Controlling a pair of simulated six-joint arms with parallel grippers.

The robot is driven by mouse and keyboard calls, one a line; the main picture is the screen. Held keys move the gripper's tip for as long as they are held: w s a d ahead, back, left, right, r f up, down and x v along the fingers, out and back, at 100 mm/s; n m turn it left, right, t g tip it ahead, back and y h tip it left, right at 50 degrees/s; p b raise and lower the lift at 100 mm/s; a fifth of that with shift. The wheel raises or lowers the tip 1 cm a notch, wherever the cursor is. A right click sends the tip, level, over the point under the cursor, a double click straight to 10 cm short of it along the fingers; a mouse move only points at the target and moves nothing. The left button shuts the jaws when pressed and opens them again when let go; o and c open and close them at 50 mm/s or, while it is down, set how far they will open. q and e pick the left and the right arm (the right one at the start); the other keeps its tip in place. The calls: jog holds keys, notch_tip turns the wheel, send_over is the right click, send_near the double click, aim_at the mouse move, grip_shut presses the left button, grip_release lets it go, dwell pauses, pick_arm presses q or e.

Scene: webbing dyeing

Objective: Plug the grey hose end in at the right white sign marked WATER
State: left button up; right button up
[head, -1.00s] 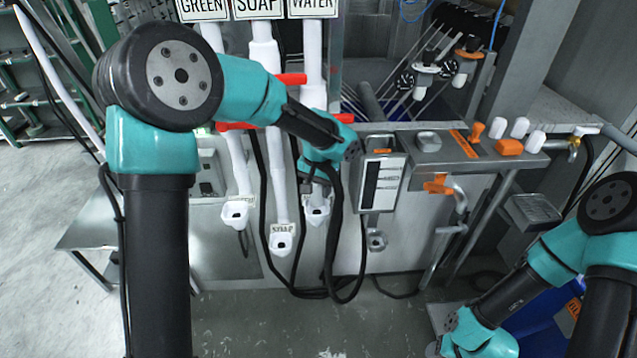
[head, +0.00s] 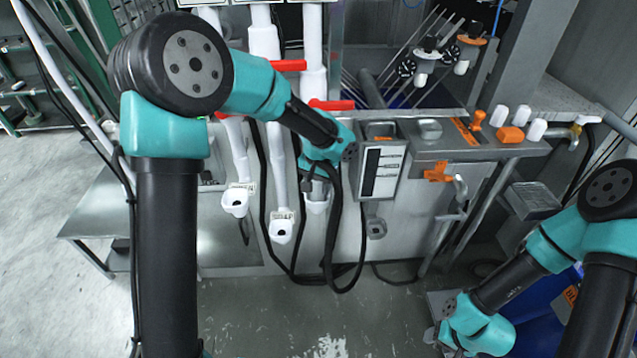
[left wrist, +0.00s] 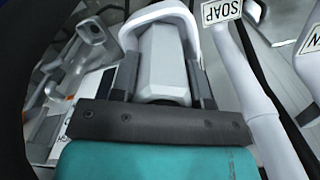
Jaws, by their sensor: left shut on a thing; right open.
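My left gripper (left wrist: 163,85) is shut on the pale grey, faceted hose end (left wrist: 162,60). In the left wrist view, a white holder rim (left wrist: 160,14) curves around its far end; I cannot tell how deep it sits. In the head view, my left gripper (head: 318,186) is low over the rightmost white holder (head: 317,205), and the hose end is hidden there. The large top signs are almost wholly cut off in the head view. A SOAP sign (left wrist: 221,11) shows in the left wrist view. My right wrist is at the bottom right; its jaws are out of view.
Two more white holders stand to the left, the SOAP one (head: 281,230) and another (head: 236,203). Black hoses (head: 345,285) loop to the floor below my left gripper. A panel box (head: 380,172) stands close on the right. The floor in front is clear.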

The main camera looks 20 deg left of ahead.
pick_arm(q)
jog(key=o, duration=1.1)
jog(key=shift+o, duration=0.2)
jog(key=shift+r, duration=0.1)
notch_tip(320, 180, up, 17)
jog(key=shift+r, duration=0.1)
jog(key=s+d+f+m+h, duration=0.15)
jog(key=d+f, duration=0.25)
jog(key=f, duration=0.5)
jog(key=s+d+f+m, duration=0.2)
jog(key=d+f+m, duration=0.15)
jog(key=f, duration=0.45)
jog(key=s+d+f+m+h, duration=0.15)
jog(key=d+f, duration=0.25)
jog(key=f, duration=0.5)
jog(key=s+a+f+n, duration=1)
jog(key=s+a+f, duration=0.5)
jog(key=s+f, duration=0.2)
jog(key=shift+s+a+f+t+h, duration=0.3)
jog(key=shift+f+t+h, duration=0.1)
jog(key=shift+f, duration=0.25)
